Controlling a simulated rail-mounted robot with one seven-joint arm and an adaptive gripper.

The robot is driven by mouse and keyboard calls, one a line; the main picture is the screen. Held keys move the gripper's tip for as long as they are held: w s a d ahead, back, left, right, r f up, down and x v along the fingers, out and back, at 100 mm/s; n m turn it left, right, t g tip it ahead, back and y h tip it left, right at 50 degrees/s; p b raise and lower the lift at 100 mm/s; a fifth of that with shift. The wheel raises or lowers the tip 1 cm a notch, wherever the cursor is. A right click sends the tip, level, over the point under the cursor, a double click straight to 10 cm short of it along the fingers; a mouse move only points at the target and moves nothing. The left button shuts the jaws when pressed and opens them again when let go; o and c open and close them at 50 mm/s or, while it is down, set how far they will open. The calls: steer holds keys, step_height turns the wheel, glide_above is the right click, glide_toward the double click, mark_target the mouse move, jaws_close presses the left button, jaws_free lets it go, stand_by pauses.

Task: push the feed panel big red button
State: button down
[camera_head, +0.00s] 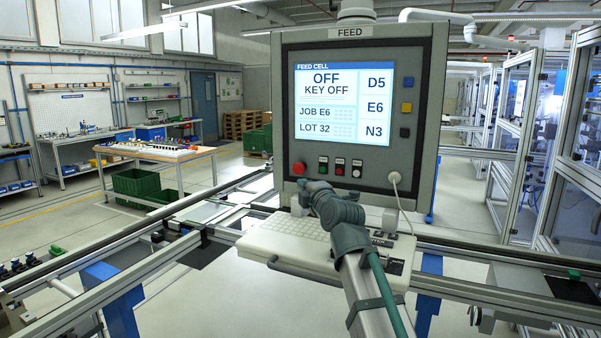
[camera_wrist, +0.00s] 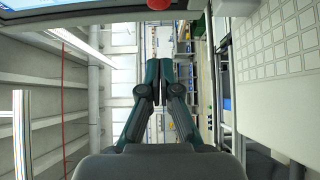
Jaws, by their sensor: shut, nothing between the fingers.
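The feed panel (camera_head: 285,100) is a grey box with a screen reading "OFF, KEY OFF". Its big red button (camera_head: 298,168) is a round mushroom button at the panel's lower left, left of several smaller controls. The button also shows in the wrist view (camera_wrist: 159,4), cut off by the top edge. My gripper (camera_head: 304,185) is just below the button in the head view; whether it touches cannot be told there. In the wrist view my gripper (camera_wrist: 158,66) has its two dark fingers together and empty, with a visible gap between the fingertips and the button.
A keyboard shelf (camera_head: 262,246) juts out below the panel, close under my gripper; its keys fill the right of the wrist view. A plug with a white cable (camera_head: 395,178) sits at the panel's lower right. Metal rails (camera_head: 480,264) run on both sides.

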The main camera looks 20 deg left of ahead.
steer(key=p, duration=0.6)
glide_toward(294, 170)
steer(key=a+x, duration=0.1)
steer(key=x, duration=0.4)
steer(key=shift+w+d+r, duration=0.15)
steer(key=shift+w, duration=0.25)
steer(key=shift+b, duration=0.3)
